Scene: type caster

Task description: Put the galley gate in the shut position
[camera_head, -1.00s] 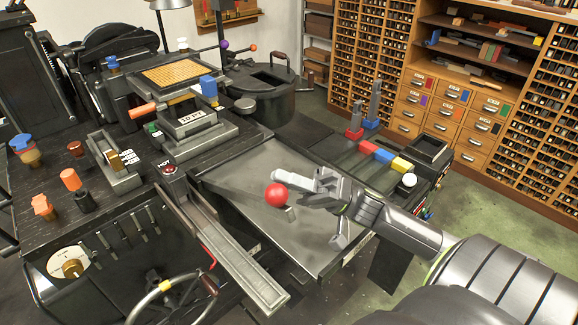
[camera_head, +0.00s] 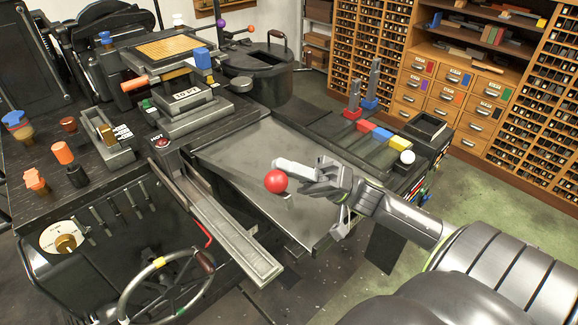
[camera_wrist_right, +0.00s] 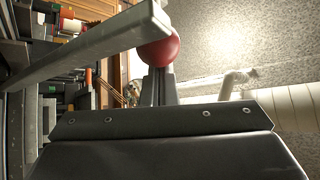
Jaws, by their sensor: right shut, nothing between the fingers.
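A glossy red ball knob (camera_head: 276,181) shows over the dark flat tray (camera_head: 238,150) in the head view. It also shows in the right wrist view (camera_wrist_right: 160,50), partly behind my pale finger, with a grey upright below it. It seems to belong to the galley gate, whose panel and position I cannot make out. My right gripper (camera_head: 292,170) comes in from the right, shut and empty, its fingertips close beside the knob. I cannot tell whether they touch it. My left gripper is out of view.
A long metal channel (camera_head: 222,232) juts towards me, left of the tray. A spoked handwheel (camera_head: 160,285) stands at the lower left. Coloured blocks (camera_head: 382,135) and a white ball (camera_head: 407,157) are right of the tray. Green floor (camera_head: 480,200) is open at the right.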

